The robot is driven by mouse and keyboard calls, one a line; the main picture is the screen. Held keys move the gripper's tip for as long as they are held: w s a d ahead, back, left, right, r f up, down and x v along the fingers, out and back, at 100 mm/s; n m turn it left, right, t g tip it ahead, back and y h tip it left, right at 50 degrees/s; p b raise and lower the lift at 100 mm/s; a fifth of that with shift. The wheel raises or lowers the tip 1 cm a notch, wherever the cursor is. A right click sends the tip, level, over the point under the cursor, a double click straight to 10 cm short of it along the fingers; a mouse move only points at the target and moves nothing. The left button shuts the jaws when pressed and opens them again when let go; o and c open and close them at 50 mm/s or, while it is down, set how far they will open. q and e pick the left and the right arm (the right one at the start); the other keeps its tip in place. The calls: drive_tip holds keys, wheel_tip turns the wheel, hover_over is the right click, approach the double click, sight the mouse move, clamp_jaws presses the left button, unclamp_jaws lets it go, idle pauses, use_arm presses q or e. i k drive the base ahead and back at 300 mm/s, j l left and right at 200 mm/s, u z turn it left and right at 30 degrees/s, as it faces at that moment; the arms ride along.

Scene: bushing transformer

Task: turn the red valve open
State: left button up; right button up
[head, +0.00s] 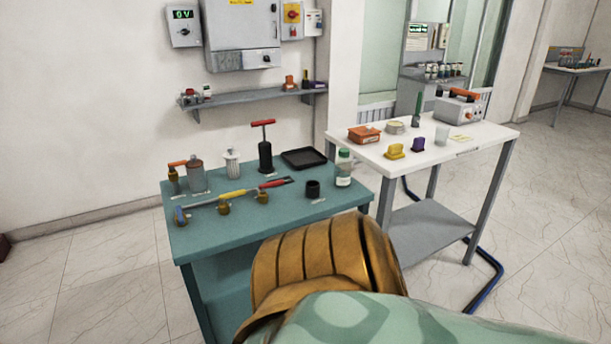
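The red valve handle (273,184) is a small lever at the right end of a row of valves on a teal table (330,212). It looks roughly in line with the row, but its exact angle is too small to tell. A brass valve body (262,197) sits below it. To its left are a yellow handle (232,195) with another brass body (223,208), and a blue handle (180,215) at the left end. Neither of my grippers shows in the head view. The near right part of the teal table is hidden.
Behind the valves stand a red-handled pump (265,150), a white ribbed insulator (233,163), a grey canister (196,175) and a black tray (304,158). To the right are a black cup (313,189) and a bottle (344,168). A white table (480,137) adjoins at right.

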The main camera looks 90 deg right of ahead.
sight(274, 183)
drive_tip(key=z, duration=2.4)
